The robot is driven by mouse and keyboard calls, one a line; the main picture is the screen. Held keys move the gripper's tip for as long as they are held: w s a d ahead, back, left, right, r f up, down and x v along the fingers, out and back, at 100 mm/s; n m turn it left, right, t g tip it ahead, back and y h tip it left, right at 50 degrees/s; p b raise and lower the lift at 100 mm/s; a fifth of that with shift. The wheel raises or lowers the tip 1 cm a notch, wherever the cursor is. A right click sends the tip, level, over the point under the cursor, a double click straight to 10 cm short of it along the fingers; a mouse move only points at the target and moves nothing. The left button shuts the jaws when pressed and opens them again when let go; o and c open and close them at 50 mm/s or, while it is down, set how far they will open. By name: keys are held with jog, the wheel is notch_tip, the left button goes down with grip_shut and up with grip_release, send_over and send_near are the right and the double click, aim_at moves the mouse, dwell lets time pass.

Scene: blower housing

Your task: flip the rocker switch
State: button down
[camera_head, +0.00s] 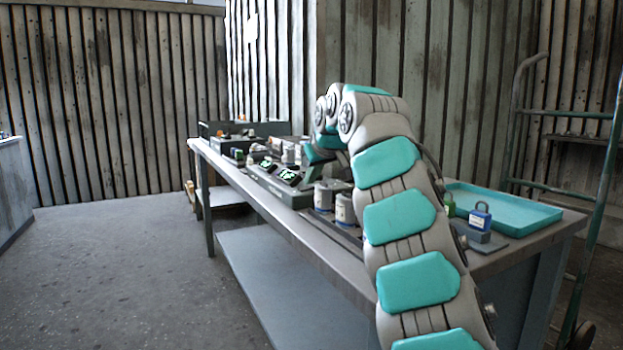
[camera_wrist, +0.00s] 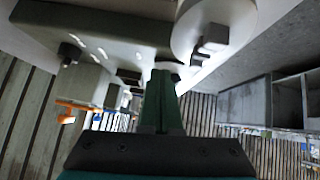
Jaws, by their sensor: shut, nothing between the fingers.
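My gripper (camera_wrist: 163,75) is shut and empty in the wrist view, its two dark green fingers pressed together and pointing up the picture at a grey panel (camera_wrist: 90,25). Beside the fingertips on the right is a round pale part (camera_wrist: 220,20) with a raised grey block. I cannot tell whether the fingertips touch the panel. A small dark knob (camera_wrist: 68,52) sits to the left. I cannot single out the rocker switch for certain. In the head view my arm bends down over the bench behind grey units with lit green displays (camera_head: 289,176), and hides the fingertips.
The grey workbench (camera_head: 290,222) is crowded. Grey-white cans (camera_head: 323,195) stand near its front edge. A teal tray (camera_head: 505,212) and a blue padlock (camera_head: 480,217) lie to the right. A green hand truck (camera_head: 600,190) stands at far right. The floor (camera_head: 120,270) at left is clear.

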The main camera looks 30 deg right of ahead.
jog(key=shift+y+b, duration=0.4)
jog(key=shift+b, duration=0.2)
jog(key=shift+d+f+m+y, duration=0.4)
jog(key=shift+f+m+y, duration=0.3)
jog(key=shift+y, duration=0.2)
jog(key=shift+f, duration=0.1)
jog(key=shift+a+f, duration=0.1)
jog(key=shift+f, duration=0.05)
jog(key=shift+a, duration=0.8)
notch_tip(320, 180, up, 5)
jog(key=shift+d+p, duration=0.15)
jog(key=shift+p, duration=1.1)
jog(key=v, duration=1)
jog(key=shift+d+r+p, duration=0.2)
jog(key=shift+d+p, duration=0.15)
jog(key=shift+d, duration=0.05)
jog(key=shift+s, duration=0.1)
